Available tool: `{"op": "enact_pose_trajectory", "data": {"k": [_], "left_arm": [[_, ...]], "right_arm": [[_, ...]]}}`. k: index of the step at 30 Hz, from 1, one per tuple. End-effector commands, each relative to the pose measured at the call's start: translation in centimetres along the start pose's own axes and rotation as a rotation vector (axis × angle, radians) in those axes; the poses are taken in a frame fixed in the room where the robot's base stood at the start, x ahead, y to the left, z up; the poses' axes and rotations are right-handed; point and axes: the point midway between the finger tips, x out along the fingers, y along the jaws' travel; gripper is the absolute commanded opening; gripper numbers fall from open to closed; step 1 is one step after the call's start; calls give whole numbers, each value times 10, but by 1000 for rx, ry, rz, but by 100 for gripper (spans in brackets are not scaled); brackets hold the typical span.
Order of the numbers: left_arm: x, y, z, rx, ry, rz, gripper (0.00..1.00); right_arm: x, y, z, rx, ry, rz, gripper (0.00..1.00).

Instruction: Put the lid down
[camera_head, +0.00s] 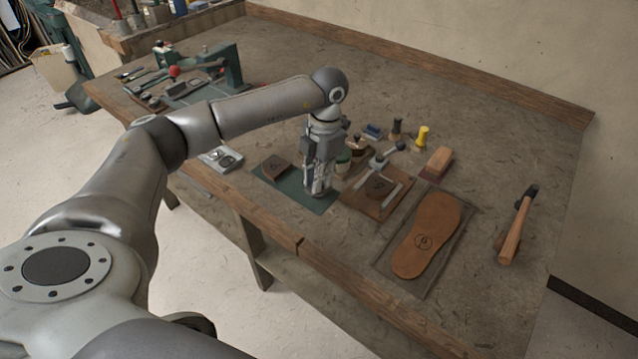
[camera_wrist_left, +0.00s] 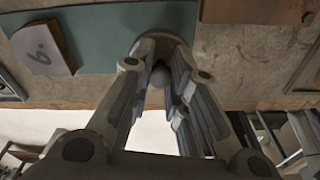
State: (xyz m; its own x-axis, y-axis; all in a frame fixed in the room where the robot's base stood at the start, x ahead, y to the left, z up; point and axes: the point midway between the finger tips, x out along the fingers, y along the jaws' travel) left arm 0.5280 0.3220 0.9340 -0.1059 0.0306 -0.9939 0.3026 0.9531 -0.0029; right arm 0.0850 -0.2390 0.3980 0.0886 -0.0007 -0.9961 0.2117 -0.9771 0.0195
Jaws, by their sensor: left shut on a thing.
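My left gripper (camera_head: 318,190) points down over the right part of the green mat (camera_head: 322,207). In the left wrist view, the gripper (camera_wrist_left: 165,75) has its fingers close together around a small grey rounded thing (camera_wrist_left: 159,77), which I take to be the lid. The rest of the lid is hidden by the fingers, and the head view does not show it clearly. I cannot tell whether it touches the mat. My right gripper is not in view.
A brown block marked 6 (camera_head: 275,166) lies on the mat, left of the gripper. A wooden board (camera_head: 362,206) with a block and tools is close on the right. Further right are a leather sole (camera_head: 428,236) and a hammer (camera_head: 517,225).

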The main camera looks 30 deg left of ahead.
Motion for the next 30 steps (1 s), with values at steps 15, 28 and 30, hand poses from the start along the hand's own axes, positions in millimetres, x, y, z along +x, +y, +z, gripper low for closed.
{"op": "enact_pose_trajectory", "data": {"k": [15, 28, 30], "left_arm": [[35, 2, 7, 0, 0, 1, 5], [38, 2, 7, -1, 1, 1, 38], [38, 2, 7, -1, 1, 1, 38]], "right_arm": [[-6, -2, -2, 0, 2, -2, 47], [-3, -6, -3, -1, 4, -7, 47], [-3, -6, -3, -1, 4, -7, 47]]}}
